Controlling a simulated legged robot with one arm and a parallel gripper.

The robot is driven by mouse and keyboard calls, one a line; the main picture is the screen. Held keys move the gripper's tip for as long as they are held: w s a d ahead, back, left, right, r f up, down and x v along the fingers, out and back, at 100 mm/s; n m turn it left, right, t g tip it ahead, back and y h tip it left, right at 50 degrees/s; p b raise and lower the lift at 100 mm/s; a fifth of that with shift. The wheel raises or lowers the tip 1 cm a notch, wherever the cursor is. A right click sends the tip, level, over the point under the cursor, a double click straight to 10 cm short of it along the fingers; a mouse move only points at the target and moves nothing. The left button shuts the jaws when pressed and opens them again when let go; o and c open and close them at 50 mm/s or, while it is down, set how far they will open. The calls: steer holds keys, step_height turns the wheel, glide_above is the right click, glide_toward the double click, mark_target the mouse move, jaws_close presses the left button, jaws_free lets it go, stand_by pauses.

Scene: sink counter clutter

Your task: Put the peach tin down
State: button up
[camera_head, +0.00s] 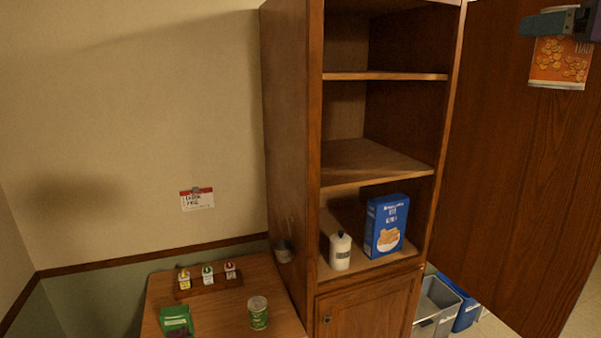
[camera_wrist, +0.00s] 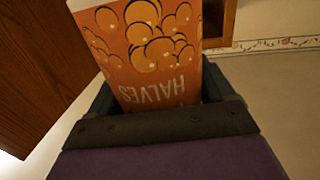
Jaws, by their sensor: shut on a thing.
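The peach tin (camera_head: 560,62) is orange with pictures of round fruit. It hangs in my gripper (camera_head: 555,24) at the top right of the head view, in front of a brown wooden door. In the wrist view the tin (camera_wrist: 150,55) fills the space between the jaws of my gripper (camera_wrist: 155,95), and the word "HALVES" reads upside down. My gripper is shut on the tin. The tin is held in the air, touching no surface that I can see. Its far end is cut off in the wrist view.
An open cabinet (camera_head: 378,160) has bare upper shelves. Its lower shelf holds a white bottle (camera_head: 340,251) and a blue box (camera_head: 386,226). A wooden counter (camera_head: 220,311) at lower left holds a green can (camera_head: 258,313), a green packet (camera_head: 176,320) and small bottles (camera_head: 207,273). Bins (camera_head: 436,303) stand below.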

steer(key=shift+w+d+f, duration=0.3)
steer(key=shift+w, duration=0.25)
steer(key=shift+w+d+f, duration=0.25)
steer(key=shift+w, duration=0.25)
steer(key=shift+d+f, duration=0.1)
